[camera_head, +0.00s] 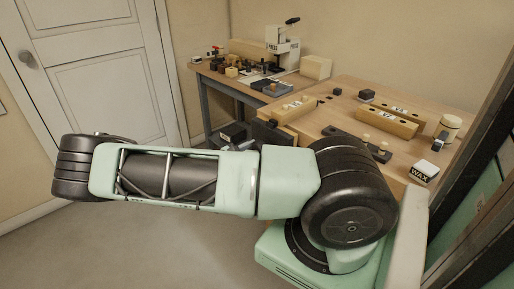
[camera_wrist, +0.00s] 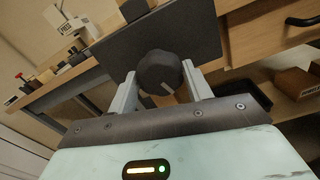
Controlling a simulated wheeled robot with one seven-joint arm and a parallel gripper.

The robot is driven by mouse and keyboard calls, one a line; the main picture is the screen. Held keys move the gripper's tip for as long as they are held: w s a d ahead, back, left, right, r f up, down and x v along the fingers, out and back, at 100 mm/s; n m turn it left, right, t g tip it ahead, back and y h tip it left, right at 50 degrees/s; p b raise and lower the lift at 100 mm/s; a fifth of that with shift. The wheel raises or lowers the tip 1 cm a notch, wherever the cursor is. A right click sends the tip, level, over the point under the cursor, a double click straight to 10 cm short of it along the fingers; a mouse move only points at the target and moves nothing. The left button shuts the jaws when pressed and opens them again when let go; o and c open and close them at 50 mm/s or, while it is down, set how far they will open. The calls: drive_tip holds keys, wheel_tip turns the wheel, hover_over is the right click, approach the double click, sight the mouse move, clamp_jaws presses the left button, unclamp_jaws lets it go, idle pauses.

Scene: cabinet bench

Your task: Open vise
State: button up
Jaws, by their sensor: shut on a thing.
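The vise's dark jaw plate (camera_wrist: 205,38) fills the upper middle of the wrist view, on the side of the wooden bench. A round black knob with a white mark (camera_wrist: 155,82) sticks out in front of the plate. My gripper (camera_wrist: 159,72) has one finger on each side of the knob and is shut on it. In the head view the dark plate (camera_head: 271,134) shows at the bench's near left corner, partly behind my arm. The knob is hidden there. I cannot tell how wide the vise gap is.
The bench top (camera_head: 345,115) carries labelled wooden blocks (camera_head: 388,121), a white WAX box (camera_head: 423,173) and small dark blocks. A second table behind holds a white press (camera_head: 281,45) and small tools. A white door (camera_head: 95,70) stands at left; the floor before it is clear.

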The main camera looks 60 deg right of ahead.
drive_tip(key=shift+n, duration=0.4)
drive_tip(key=n+p, duration=0.2)
drive_tip(key=n, duration=0.1)
drive_tip(key=shift+n, duration=0.4)
drive_tip(key=shift+a, duration=0.1)
drive_tip(key=shift+p, duration=0.3)
drive_tip(key=shift+w+n+p, duration=0.1)
drive_tip(key=shift+n+p, duration=0.8)
drive_tip(key=shift+n, duration=1.1)
